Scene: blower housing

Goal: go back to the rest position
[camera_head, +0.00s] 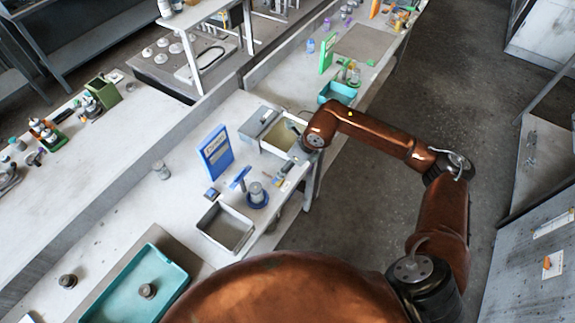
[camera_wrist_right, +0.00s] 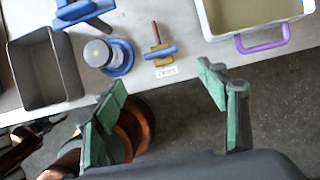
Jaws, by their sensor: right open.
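My right arm reaches in from the lower right in the head view, and its end is beside the bench edge near a pale tray (camera_head: 270,148). My right gripper (camera_wrist_right: 168,112) shows in the wrist view with its two green-padded fingers wide apart. Nothing is between the fingers; the bench edge and grey floor lie beyond them. A blue round base with a grey cylinder (camera_wrist_right: 103,54) stands on the bench; it also shows in the head view (camera_head: 257,194). My left gripper is not in view.
An empty grey bin (camera_wrist_right: 45,72) stands left of the blue base. A small blue and yellow part (camera_wrist_right: 160,52) lies by a label. The pale tray's purple handle (camera_wrist_right: 262,38) juts over the bench edge. A teal tray (camera_head: 180,280) lies at lower left. The aisle floor (camera_head: 440,90) is clear.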

